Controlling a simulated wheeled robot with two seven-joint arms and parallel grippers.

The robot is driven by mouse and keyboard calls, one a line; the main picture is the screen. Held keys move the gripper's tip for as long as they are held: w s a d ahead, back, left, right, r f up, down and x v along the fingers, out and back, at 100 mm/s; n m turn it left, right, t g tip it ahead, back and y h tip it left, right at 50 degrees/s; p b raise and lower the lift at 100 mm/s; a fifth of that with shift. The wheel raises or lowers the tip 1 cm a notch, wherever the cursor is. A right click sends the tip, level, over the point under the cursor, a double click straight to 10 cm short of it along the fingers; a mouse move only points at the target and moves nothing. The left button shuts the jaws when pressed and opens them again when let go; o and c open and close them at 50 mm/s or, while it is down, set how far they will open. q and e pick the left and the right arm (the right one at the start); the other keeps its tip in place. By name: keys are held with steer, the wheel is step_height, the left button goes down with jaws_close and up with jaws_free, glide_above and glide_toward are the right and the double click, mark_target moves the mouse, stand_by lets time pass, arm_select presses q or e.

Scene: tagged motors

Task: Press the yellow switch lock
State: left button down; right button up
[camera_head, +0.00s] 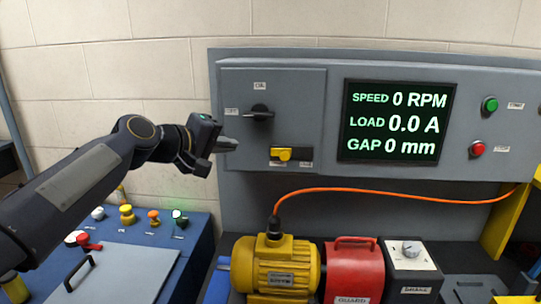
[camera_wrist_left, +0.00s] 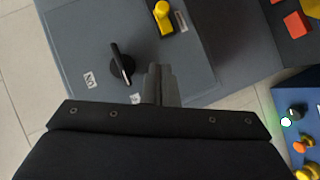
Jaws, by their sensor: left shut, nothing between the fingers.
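The yellow switch lock (camera_head: 283,154) is a small yellow piece in a dark slot on the grey panel box, below a black rotary knob (camera_head: 260,112). It also shows at the top of the left wrist view (camera_wrist_left: 163,14). My left gripper (camera_head: 232,144) is shut and empty. Its fingertips are to the left of the lock, at the box's left edge in the head view, and apart from the lock. In the left wrist view the closed fingers (camera_wrist_left: 157,68) are close to the black knob (camera_wrist_left: 121,64). My right gripper is not in view.
A screen (camera_head: 398,121), a green button (camera_head: 490,104) and a red button (camera_head: 477,148) are on the panel. Below stand a yellow motor (camera_head: 268,268), a red guard box (camera_head: 354,270) and a grey dial box (camera_head: 410,262). A blue bench (camera_head: 190,243) with several small knobs is at lower left.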

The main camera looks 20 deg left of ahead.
arm_select(q)
steer(key=p, duration=0.2)
glide_toward(271, 153)
steer(key=w, duration=0.3)
steer(key=d, duration=0.1)
steer(key=w+d, duration=0.1)
steer(key=d, duration=0.1)
steer(key=shift+w+d+f+p, duration=0.25)
steer(key=shift+w+d+p, duration=0.05)
steer(key=shift+w+d+f, duration=0.2)
steer(key=shift+d+f, duration=0.05)
steer(key=shift+d, duration=0.05)
